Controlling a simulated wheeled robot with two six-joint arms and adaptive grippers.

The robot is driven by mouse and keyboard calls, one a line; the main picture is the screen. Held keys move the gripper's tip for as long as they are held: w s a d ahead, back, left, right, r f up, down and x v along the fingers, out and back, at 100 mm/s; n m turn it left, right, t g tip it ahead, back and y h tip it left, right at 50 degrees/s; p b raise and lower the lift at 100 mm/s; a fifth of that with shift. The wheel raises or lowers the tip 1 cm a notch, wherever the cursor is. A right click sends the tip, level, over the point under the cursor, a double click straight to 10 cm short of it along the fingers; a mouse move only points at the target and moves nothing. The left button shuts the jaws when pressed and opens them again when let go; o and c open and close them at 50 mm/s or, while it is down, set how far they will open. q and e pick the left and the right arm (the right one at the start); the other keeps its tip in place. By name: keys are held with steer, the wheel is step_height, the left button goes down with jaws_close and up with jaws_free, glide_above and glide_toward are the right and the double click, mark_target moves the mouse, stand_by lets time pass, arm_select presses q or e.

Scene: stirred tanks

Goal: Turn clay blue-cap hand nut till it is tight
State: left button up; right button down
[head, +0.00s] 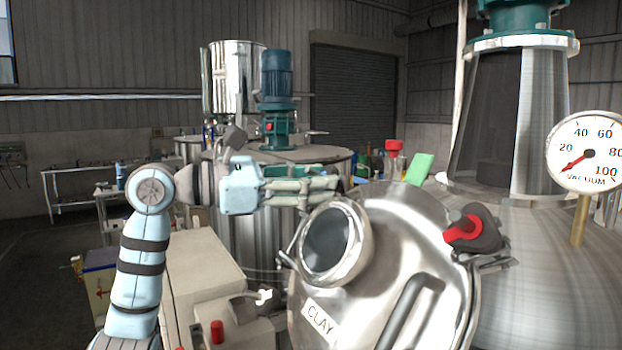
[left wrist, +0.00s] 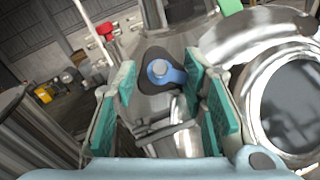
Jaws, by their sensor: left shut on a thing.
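The blue-cap hand nut (left wrist: 168,74) is a dark knob with a blue cap and a pale round centre. It sits between the two green-padded fingers of my left gripper (left wrist: 160,84) in the left wrist view, at the rim of the clay tank's lid. In the head view my left gripper (head: 338,188) reaches in from the left, shut on the nut, over the far left side of the lid (head: 405,235). The gripper hides most of the nut there. The lid carries a CLAY label (head: 320,318). My right gripper is not in view.
A round sight glass (head: 328,243) stands close below my left gripper. A red-cap hand nut (head: 470,230) is on the lid's right side. A vacuum gauge (head: 588,152) stands at far right. A tank with a blue motor (head: 277,80) stands behind.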

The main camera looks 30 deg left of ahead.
arm_select(q)
steer(key=o, duration=1.2)
steer(key=v, duration=1.1)
steer(key=shift+s+a, duration=0.25)
steer(key=shift+a, duration=0.1)
